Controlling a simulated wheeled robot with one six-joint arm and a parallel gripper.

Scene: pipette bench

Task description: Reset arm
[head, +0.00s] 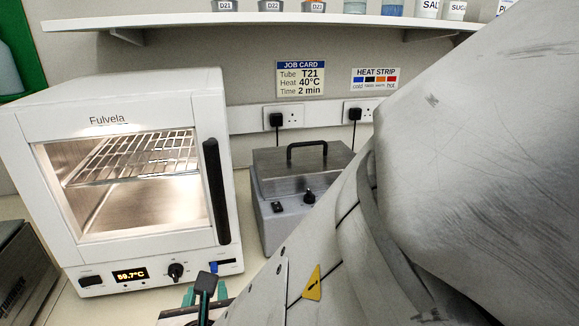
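My arm fills the right side and lower middle of the head view, with its pale grey links and a yellow warning triangle close to the camera. At the bottom edge, left of the arm, small teal pieces (188,296) stand on either side of a dark, flat-headed item (207,282). They are cut off by the frame, and I cannot tell whether they are my gripper's fingers. No clear view shows my gripper open or shut, or holding anything.
A white Fulvela oven (108,116), lit inside with a wire shelf, stands left; its display reads 59.7°C. A grey lidded bath (290,205) stands behind my arm. A shelf (200,20) with containers runs above a job card (300,79) and heat strip card (375,79).

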